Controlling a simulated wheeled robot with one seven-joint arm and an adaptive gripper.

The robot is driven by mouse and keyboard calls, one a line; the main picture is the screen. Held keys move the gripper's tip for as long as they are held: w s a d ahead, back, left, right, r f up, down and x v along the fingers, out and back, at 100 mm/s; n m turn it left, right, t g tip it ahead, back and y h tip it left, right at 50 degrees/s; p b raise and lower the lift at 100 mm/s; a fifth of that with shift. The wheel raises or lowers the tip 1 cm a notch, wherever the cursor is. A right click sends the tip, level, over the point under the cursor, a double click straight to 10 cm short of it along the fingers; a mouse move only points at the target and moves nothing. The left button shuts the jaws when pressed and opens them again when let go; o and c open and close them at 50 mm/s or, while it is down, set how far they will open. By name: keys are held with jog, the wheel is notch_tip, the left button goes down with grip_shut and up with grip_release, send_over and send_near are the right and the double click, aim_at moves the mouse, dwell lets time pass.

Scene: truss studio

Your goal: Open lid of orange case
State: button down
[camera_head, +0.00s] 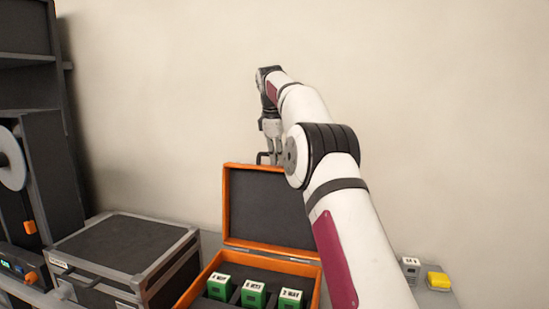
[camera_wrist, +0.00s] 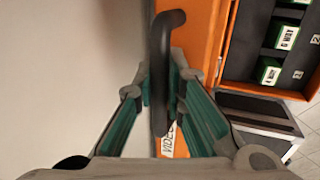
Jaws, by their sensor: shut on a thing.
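The orange case (camera_head: 203,274) stands open, with its lid (camera_head: 262,205) raised about upright and its dark lining facing me. The lid's orange outer side also shows in the wrist view (camera_wrist: 199,28), with a white label partly hidden behind a finger. My gripper (camera_head: 270,155) is at the lid's top edge. In the wrist view my gripper (camera_wrist: 160,88) is shut on the dark curved handle (camera_wrist: 168,22) of the lid, which runs between the two fingers. My arm covers the right part of the lid.
Green labelled blocks (camera_head: 254,293) sit in the case's dark insert. A black and grey flight case (camera_head: 120,250) stands close on the left, near dark shelving (camera_head: 50,150). A yellow block (camera_head: 438,281) and a grey block (camera_head: 410,268) are at the right. A plain wall is behind.

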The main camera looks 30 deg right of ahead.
jog(key=c, duration=1.9)
grip_release()
jog(key=shift+v, duration=1.65)
jog(key=s+a, duration=0.8)
jog(key=shift+s+a, duration=0.2)
jog(key=shift+a, duration=0.05)
